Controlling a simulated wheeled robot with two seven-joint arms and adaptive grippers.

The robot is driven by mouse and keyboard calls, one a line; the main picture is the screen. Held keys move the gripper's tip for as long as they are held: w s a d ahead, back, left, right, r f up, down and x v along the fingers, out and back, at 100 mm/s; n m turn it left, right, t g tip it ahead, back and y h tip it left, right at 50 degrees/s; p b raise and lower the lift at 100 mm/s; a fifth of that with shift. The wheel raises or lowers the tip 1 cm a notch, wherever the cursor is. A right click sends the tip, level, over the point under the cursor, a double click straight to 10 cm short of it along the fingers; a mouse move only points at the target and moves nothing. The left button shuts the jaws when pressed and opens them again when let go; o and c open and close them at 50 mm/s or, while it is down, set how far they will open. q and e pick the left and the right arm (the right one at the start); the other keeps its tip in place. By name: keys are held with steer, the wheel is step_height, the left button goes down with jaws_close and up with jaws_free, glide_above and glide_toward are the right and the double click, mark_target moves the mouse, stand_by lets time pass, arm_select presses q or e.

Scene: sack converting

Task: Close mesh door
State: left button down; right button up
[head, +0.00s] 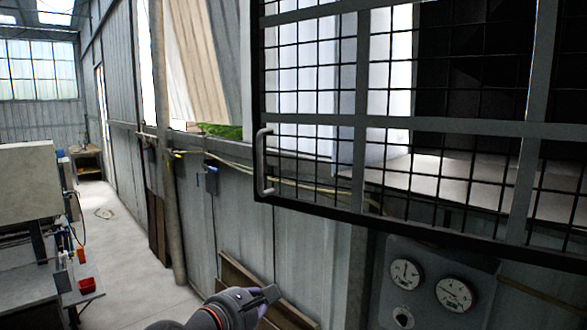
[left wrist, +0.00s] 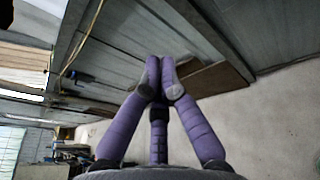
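The mesh door (head: 360,118) is a black wire grid in a grey and dark frame, filling the upper right of the head view. A pale upright handle (head: 263,162) sits at the lower part of its left edge. The door's right side is cut off by the picture, so its hinges are hidden. My left gripper (head: 272,292) is low in the head view, below and apart from the handle. In the left wrist view its purple fingers (left wrist: 160,82) meet at the tips with nothing seen between them. My right gripper is not in view.
A panel with round gauges (head: 430,283) is below the door. A pale bench top (head: 455,178) shows through the mesh. A corrugated wall (head: 245,200) with cables runs along the left of the door. Machinery (head: 32,205) stands at far left, with clear floor (head: 135,245) between.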

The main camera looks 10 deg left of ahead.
mark_target(302, 201)
arm_select(q)
steer(key=s+a+r+n+t+h+p, duration=0.1)
steer(key=s+r+n+p, duration=0.15)
steer(key=r, duration=0.65)
steer(key=s+r+n+t+h+p, duration=0.1)
steer(key=s+r, duration=0.3)
steer(key=r, duration=0.4)
steer(key=x, duration=0.4)
steer(key=b+x, duration=0.1)
steer(key=x, duration=0.4)
steer(key=b+x, duration=0.1)
steer(key=x, duration=0.4)
steer(key=shift+w+a+r, duration=0.1)
steer(key=shift+a+r, duration=0.05)
steer(key=shift+a, duration=0.15)
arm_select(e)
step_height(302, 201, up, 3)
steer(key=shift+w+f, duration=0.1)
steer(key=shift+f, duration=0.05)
arm_select(q)
steer(key=shift+w, duration=0.1)
